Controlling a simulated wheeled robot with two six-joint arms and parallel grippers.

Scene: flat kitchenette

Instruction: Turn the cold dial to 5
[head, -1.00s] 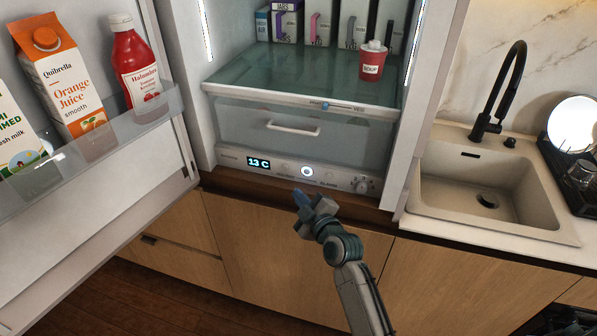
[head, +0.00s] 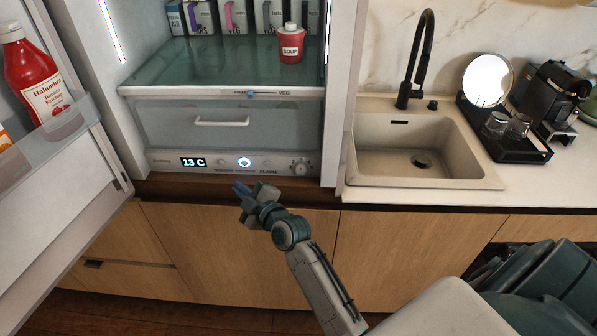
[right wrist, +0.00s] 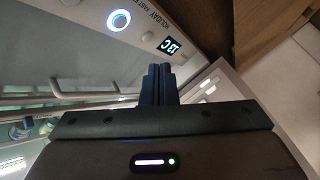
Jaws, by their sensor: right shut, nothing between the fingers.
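The cold dial (head: 301,167) is a small round knob with marks around it, at the right end of the fridge's control panel (head: 215,164). The number it points at is too small to read. The panel's display (head: 194,162) reads 13 C and also shows in the right wrist view (right wrist: 170,46). A lit round button (head: 244,162) is near the panel's middle. My right gripper (head: 241,188) is shut and empty, just in front of and below the panel, left of the dial. Its closed fingers show in the right wrist view (right wrist: 158,85). My left gripper is not in view.
The open fridge door (head: 60,190) stands at left, holding a ketchup bottle (head: 36,76). A sink (head: 420,150) is at right, with wooden cabinet fronts (head: 400,250) below.

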